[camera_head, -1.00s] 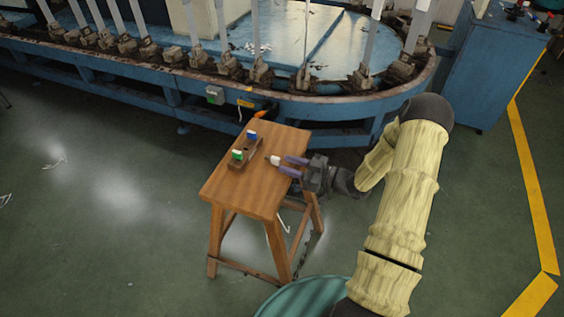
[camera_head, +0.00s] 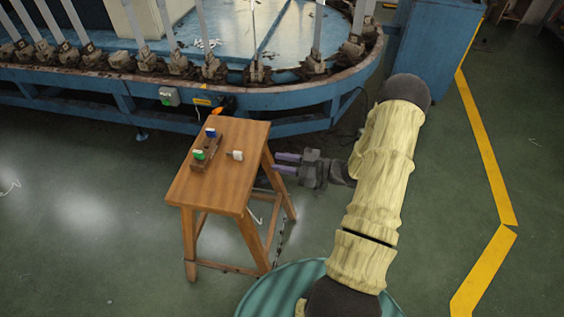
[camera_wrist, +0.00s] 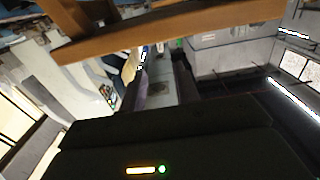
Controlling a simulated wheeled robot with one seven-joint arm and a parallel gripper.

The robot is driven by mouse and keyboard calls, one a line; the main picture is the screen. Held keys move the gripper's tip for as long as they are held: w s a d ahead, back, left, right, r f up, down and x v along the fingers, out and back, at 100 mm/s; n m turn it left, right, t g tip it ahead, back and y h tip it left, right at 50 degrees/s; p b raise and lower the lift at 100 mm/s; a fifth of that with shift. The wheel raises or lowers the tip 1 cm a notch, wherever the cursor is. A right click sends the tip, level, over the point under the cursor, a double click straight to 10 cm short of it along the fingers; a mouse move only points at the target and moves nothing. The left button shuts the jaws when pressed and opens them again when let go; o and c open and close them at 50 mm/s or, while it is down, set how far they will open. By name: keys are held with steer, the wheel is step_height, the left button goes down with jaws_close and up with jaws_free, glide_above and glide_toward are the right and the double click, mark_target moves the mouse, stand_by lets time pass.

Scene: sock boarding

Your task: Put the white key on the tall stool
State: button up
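The white key (camera_head: 235,155) lies on the top of the tall wooden stool (camera_head: 215,191), near its right edge. My gripper (camera_head: 275,164) is just right of the stool, apart from the key. Its two purple fingers point left with a gap between them and nothing held. In the wrist view a wooden part of the stool (camera_wrist: 170,31) crosses the top, and my gripper's fingers (camera_wrist: 162,88) show below it. The key is not seen in the wrist view.
A dark wooden holder (camera_head: 207,154) with a blue and a green piece stands on the stool left of the key. A blue conveyor machine (camera_head: 290,107) runs behind. A teal round top (camera_head: 262,291) is in front. Green floor lies open to the left.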

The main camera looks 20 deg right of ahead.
steer(key=w+a+r+m+g+h, duration=0.15)
steer(key=w+r+m+h, duration=0.3)
steer(key=h, duration=0.75)
steer(key=s+a+r+m+g+h, duration=0.1)
steer(key=s+a+r+m+g, duration=0.2)
steer(key=s, duration=0.6)
steer(key=s+a+r+m+g+h, duration=0.1)
steer(key=s+a+r+m+g, duration=0.2)
steer(key=s, duration=0.7)
steer(key=shift+a+r, duration=0.35)
steer(key=shift+a, duration=0.25)
step_height(320, 180, up, 23)
steer(key=p, duration=2.2)
steer(key=shift+p, duration=0.4)
